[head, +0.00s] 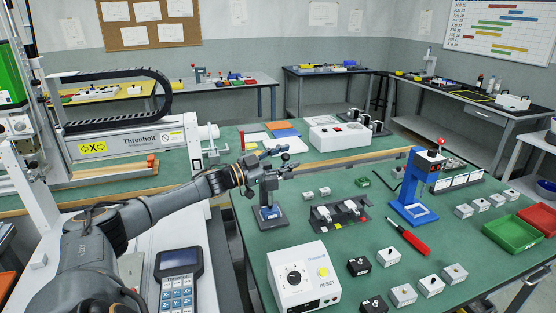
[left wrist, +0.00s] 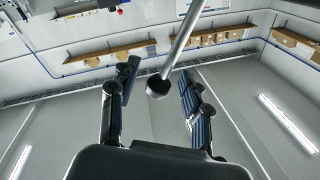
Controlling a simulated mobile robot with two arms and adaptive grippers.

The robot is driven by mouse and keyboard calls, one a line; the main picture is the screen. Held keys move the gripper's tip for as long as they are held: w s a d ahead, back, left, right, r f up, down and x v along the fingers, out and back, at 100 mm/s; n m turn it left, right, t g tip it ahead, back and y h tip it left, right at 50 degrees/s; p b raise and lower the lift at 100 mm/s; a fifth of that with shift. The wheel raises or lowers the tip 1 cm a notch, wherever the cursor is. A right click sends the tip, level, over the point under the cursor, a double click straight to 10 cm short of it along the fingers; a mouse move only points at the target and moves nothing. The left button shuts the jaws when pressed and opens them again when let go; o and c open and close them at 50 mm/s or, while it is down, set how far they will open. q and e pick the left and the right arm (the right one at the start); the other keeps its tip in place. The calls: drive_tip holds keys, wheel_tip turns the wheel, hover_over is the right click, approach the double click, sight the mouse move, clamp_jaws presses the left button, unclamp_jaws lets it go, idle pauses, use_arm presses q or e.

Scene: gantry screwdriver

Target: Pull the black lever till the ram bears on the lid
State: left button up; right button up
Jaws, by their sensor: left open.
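In the left wrist view, a metal lever rod with a black knob (left wrist: 157,88) reaches between the open fingers of the left gripper (left wrist: 158,78). There is a gap on each side of the knob. The ram and any lid are too small to tell, and the gripper partly covers the press top. My right gripper is not in view.
A black fixture (head: 338,212), a red-handled tool (head: 408,236) and a blue stand (head: 416,185) are to the right. Several small switch boxes lie nearby, with green table surface clear between.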

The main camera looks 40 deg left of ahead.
use_arm(q)
drive_tip(key=v, duration=1.2)
idle(0.9)
drive_tip(key=shift+s+a+f, duration=0.1)
idle(0.9)
